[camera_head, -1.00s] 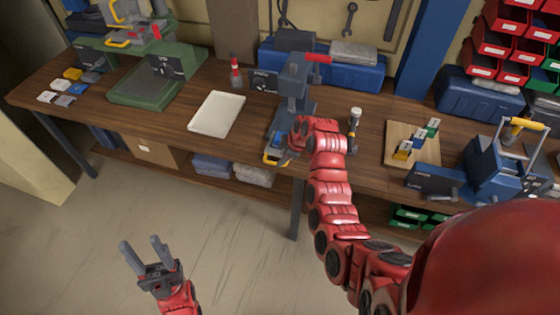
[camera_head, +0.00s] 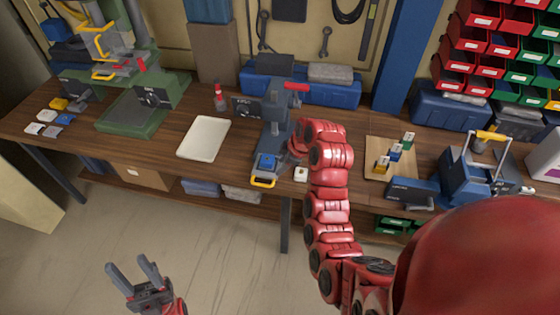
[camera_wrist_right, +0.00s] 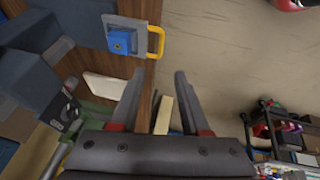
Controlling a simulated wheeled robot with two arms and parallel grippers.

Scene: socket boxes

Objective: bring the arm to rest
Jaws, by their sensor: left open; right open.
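My right arm (camera_head: 330,205) is red and stretches from the lower right up over the bench edge beside the grey press (camera_head: 275,125). Its gripper is hidden in the head view. In the right wrist view my right gripper (camera_wrist_right: 160,103) is open, with nothing between its fingers. A blue block (camera_head: 266,161) sits on the press's plate, which has a yellow handle (camera_head: 262,183); the block also shows in the wrist view (camera_wrist_right: 120,42), apart from the fingers. My left gripper (camera_head: 136,274) is open and empty, low over the floor in front of the bench.
The wooden bench (camera_head: 150,160) holds a white tray (camera_head: 204,138), a green machine (camera_head: 135,112), a wooden board with coloured pieces (camera_head: 378,172) and a blue device (camera_head: 465,175). A small white piece (camera_head: 300,174) lies beside the press. The floor in front is clear.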

